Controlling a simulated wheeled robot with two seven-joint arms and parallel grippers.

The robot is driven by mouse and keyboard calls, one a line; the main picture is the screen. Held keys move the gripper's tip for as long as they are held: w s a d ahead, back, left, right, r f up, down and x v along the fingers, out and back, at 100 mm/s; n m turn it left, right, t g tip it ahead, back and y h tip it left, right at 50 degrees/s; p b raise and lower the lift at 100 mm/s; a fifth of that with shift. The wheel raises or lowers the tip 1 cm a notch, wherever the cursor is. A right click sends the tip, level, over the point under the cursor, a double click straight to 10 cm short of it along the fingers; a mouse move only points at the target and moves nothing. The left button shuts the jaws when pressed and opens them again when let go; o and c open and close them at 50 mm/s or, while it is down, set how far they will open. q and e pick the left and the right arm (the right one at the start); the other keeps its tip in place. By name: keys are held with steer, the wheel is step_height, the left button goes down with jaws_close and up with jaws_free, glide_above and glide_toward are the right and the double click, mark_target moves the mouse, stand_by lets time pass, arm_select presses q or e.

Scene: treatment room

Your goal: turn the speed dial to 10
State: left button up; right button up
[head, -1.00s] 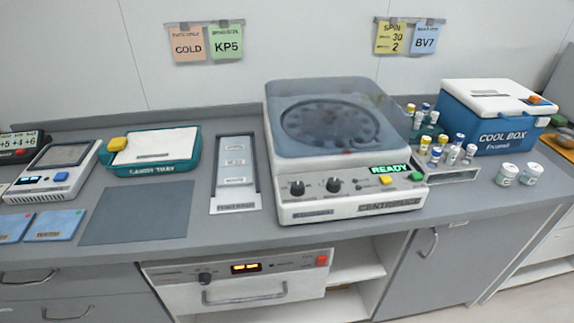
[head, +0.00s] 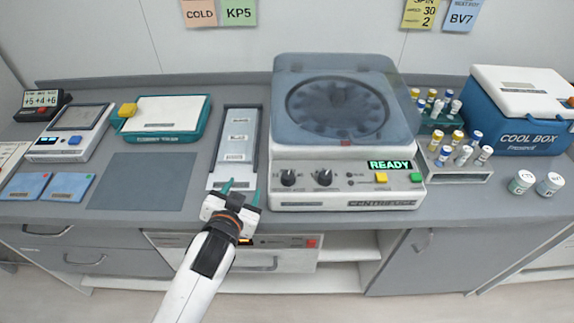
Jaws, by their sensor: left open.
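The centrifuge (head: 345,204) stands on the counter with its clear lid down and a green READY display (head: 390,165). Two black dials sit on its front panel, a left dial (head: 288,178) and a right dial (head: 324,178). Their labels are too small to read, so I cannot tell which is the speed dial or its setting. My left gripper (head: 240,187) is open and empty, in front of the counter edge, left of the dials and apart from them. Its fingertips overlap the front of the grey labelled tray (head: 237,150) in the picture. My right gripper is not in view.
A yellow button (head: 381,178) and green button (head: 416,178) sit right of the dials. A rack of capped vials (head: 462,173) and the cool box (head: 525,135) stand to the right.

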arm_select(q)
steer(key=w+d+r+m+t+h, duration=0.2)
steer(key=d+r+m+h, duration=1.25)
steer(key=d+r, duration=0.5)
steer(key=s+d+r+m+g+h, duration=0.45)
steer(key=s+d+m+g, duration=0.3)
steer(key=m+g, duration=0.75)
steer(key=m+y+p, duration=0.1)
steer(key=m+y, duration=0.7)
steer(key=y, duration=1.3)
glide_above(288, 175)
step_height(288, 175, down, 10)
steer(key=shift+g, duration=0.4)
step_height(288, 175, down, 10)
steer(key=p, duration=0.3)
steer(key=shift+f, duration=0.8)
